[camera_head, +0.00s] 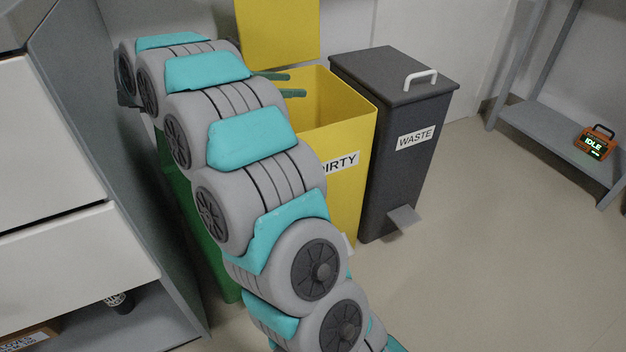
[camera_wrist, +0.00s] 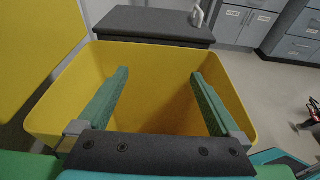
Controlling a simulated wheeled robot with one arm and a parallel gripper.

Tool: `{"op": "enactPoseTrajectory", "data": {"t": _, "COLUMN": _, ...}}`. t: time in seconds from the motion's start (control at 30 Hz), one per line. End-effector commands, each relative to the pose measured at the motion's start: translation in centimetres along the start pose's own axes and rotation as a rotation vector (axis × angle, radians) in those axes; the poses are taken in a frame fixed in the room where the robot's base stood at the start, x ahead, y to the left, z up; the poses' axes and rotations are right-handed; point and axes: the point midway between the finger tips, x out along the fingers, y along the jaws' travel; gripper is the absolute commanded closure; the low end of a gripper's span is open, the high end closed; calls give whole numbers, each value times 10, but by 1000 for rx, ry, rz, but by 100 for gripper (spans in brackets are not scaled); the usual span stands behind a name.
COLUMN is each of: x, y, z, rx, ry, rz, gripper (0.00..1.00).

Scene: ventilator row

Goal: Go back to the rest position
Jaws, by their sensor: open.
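My gripper (camera_head: 280,84) is open over the yellow bin, and its two green fingers reach over the bin's mouth in the head view. In the wrist view my gripper (camera_wrist: 160,88) shows its fingers spread wide apart with nothing between them. The yellow bin (camera_head: 351,190), labelled with a word ending in "IRTY", has its lid raised. Its yellow inside wall (camera_wrist: 150,62) shows between the fingers, and I see no object in the visible part. My arm stretches from the bottom of the head view up to the bin and hides part of its front.
A dark grey bin (camera_head: 405,170) marked "WASTE" stands closed right of the yellow bin. A green bin (camera_head: 188,215) is partly hidden behind my arm. A grey cabinet (camera_head: 130,140) stands close at left. A shelf (camera_head: 545,135) with an orange "IDLE" device (camera_head: 597,143) is at right. Floor between is clear.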

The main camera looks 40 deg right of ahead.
Motion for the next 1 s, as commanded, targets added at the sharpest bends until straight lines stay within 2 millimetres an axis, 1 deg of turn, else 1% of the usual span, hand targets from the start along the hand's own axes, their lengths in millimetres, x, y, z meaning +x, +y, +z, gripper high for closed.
{"op": "enactPoseTrajectory", "data": {"t": 0.03, "x": -8, "y": 0, "z": 0, "rx": 0, "ry": 0, "rz": 2, "gripper": 0}}
{"op": "enactPoseTrajectory", "data": {"t": 0.1, "x": -15, "y": 0, "z": 0, "rx": 0, "ry": -1, "rz": 1, "gripper": 0}}
{"op": "enactPoseTrajectory", "data": {"t": 0.23, "x": -23, "y": 0, "z": 0, "rx": -2, "ry": -1, "rz": 1, "gripper": 0}}
{"op": "enactPoseTrajectory", "data": {"t": 0.77, "x": -25, "y": 0, "z": 0, "rx": -2, "ry": -1, "rz": 0, "gripper": 0}}
{"op": "enactPoseTrajectory", "data": {"t": 0.87, "x": -27, "y": 0, "z": 8, "rx": -2, "ry": -1, "rz": 0, "gripper": 0}}
{"op": "enactPoseTrajectory", "data": {"t": 1.0, "x": -33, "y": 0, "z": 32, "rx": -1, "ry": -1, "rz": 0, "gripper": 0}}
